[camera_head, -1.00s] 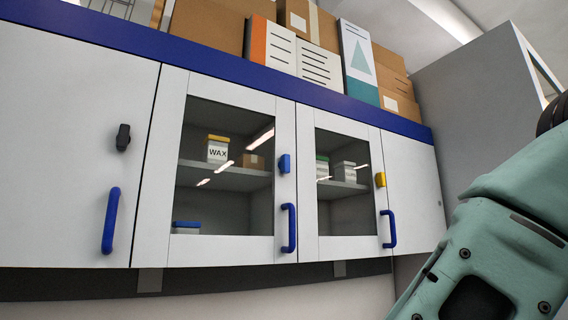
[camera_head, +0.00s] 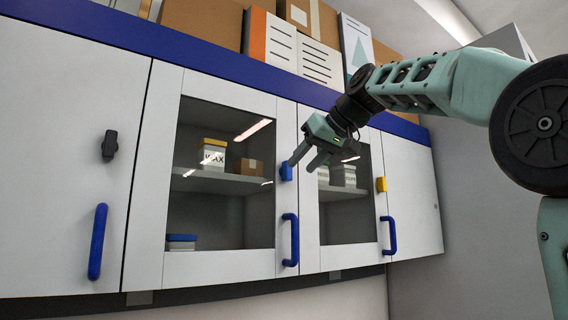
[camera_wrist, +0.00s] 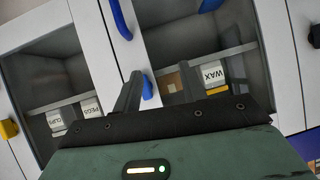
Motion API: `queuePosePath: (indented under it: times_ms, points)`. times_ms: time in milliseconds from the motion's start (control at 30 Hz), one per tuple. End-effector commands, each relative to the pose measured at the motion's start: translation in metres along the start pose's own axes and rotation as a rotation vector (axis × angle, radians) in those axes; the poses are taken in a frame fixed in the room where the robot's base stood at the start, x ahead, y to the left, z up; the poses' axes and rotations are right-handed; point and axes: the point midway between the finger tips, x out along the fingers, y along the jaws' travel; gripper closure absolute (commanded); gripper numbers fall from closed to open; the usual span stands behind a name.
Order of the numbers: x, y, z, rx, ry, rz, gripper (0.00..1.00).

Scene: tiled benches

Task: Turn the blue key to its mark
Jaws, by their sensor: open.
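The blue key (camera_head: 286,172) sits on the frame of the left glass door, above that door's blue handle, and looks upright. My gripper (camera_head: 302,166) is open and empty in front of the doors, its fingers pointing down-left. One fingertip appears right at the key's upper edge; I cannot tell whether it touches. In the wrist view, which is turned over, the blue key (camera_wrist: 147,87) shows between the two fingers of my gripper (camera_wrist: 158,84), close to the left one. I cannot make out the key's mark in either view.
A yellow key (camera_head: 381,184) is on the right glass door and a black key (camera_head: 110,145) on the left solid door. Blue handles (camera_head: 291,240) stick out below the keys. Boxes (camera_head: 208,24) stand on top of the cabinet. Behind the glass is a WAX container (camera_head: 213,155).

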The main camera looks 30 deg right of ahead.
Motion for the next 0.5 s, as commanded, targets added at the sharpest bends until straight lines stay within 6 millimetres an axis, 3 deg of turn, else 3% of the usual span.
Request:
queuePosePath:
  times_ms: [33,100,200,333,500]
  points:
    - [-0.028,0.013,-0.022,-0.009,0.050,0.035,0.58]
    - [-0.056,0.025,-0.039,-0.024,0.097,0.070,0.58]
    - [-0.082,0.033,-0.052,-0.041,0.137,0.101,0.58]
    - [-0.089,0.036,-0.058,-0.049,0.152,0.113,0.58]
    - [-0.068,0.038,-0.061,-0.049,0.148,0.111,0.58]
